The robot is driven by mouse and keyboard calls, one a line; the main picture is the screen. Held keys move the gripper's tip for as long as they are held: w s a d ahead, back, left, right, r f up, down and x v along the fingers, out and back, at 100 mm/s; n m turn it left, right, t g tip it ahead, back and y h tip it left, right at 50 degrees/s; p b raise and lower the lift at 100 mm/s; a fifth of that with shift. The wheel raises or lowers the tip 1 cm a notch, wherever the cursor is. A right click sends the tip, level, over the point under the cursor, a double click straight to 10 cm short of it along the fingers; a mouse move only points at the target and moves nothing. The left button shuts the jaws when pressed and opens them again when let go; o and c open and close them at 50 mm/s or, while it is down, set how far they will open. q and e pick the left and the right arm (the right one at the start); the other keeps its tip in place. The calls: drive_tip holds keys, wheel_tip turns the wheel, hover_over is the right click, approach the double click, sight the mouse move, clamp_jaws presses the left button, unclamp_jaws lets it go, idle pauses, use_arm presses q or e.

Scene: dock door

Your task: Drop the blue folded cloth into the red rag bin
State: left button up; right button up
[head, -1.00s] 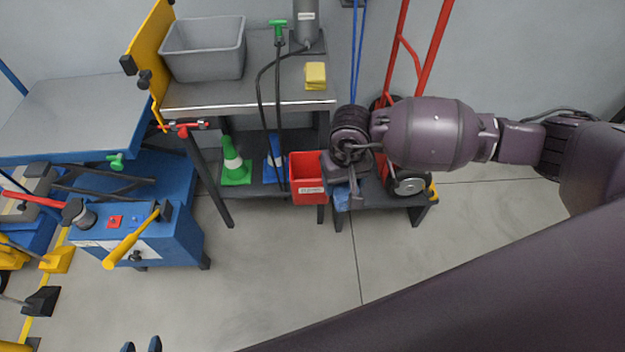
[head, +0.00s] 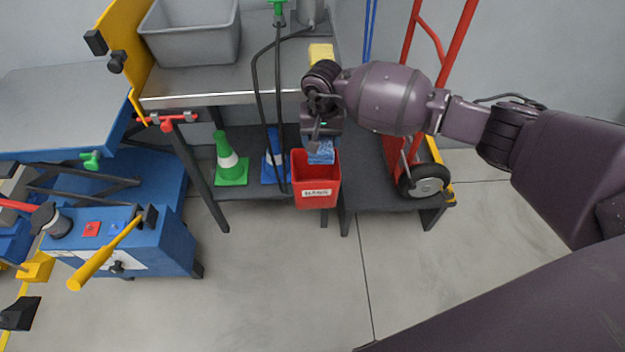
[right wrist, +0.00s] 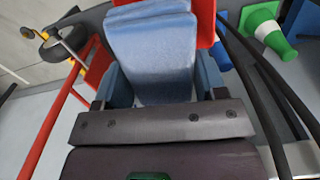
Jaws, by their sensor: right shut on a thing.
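The blue folded cloth (head: 321,153) hangs below my right gripper (head: 319,138) in the head view. It also fills the upper middle of the right wrist view (right wrist: 152,55), between the two fingers. My right gripper is shut on it. The red rag bin (head: 317,186) has a white label on its front and stands on the lower shelf. The cloth is over the bin's opening and overlaps its back part in the head view; I cannot tell whether it is below the rim. Part of the bin shows red behind the cloth in the right wrist view (right wrist: 206,22). My left gripper is not in view.
A green cone (head: 229,160) and a blue cone (head: 270,168) stand left of the bin. Black hoses (head: 279,110) hang just left of it. The bench (head: 215,92) above carries a grey tub (head: 190,35) and yellow cloth (head: 320,54). A red hand truck (head: 425,45) stands right.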

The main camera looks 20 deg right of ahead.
wheel_tip(320, 180, down, 3)
drive_tip(key=shift+b, duration=0.35)
drive_tip(key=shift+f, duration=0.25)
drive_tip(key=o, duration=1)
